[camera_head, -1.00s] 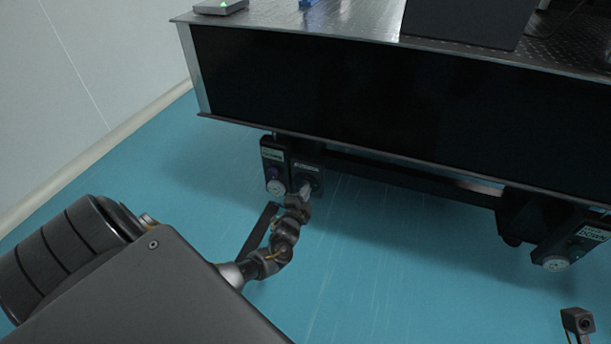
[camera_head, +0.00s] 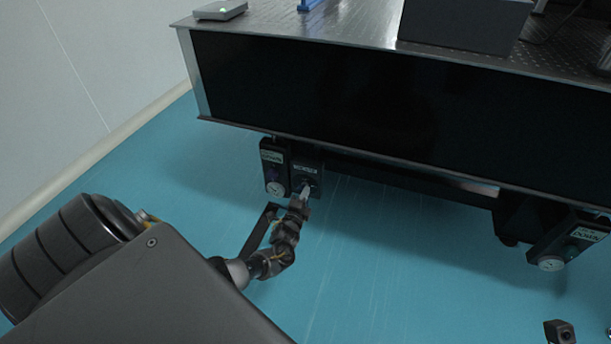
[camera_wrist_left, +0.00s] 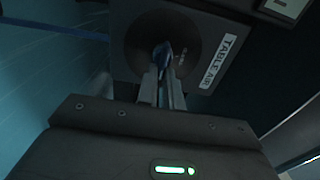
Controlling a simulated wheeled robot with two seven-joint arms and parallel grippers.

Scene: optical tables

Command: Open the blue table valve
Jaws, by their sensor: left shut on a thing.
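The blue table valve (camera_wrist_left: 163,54) is a small blue handle on a dark round dial, beside a white "TABLE AIR" label (camera_wrist_left: 219,61) in the left wrist view. It sits on a dark panel (camera_head: 308,169) under the table's left end in the head view. My left gripper (camera_head: 305,190) reaches up to this panel. In the left wrist view its two fingers (camera_wrist_left: 162,85) are shut on the blue handle, which they partly cover. In the head view the handle is mostly hidden by the gripper.
A second panel with a round gauge (camera_head: 275,188) is just left of the valve panel. Another panel with a gauge (camera_head: 551,263) hangs at the right. The table (camera_head: 350,95) overhangs the valve.

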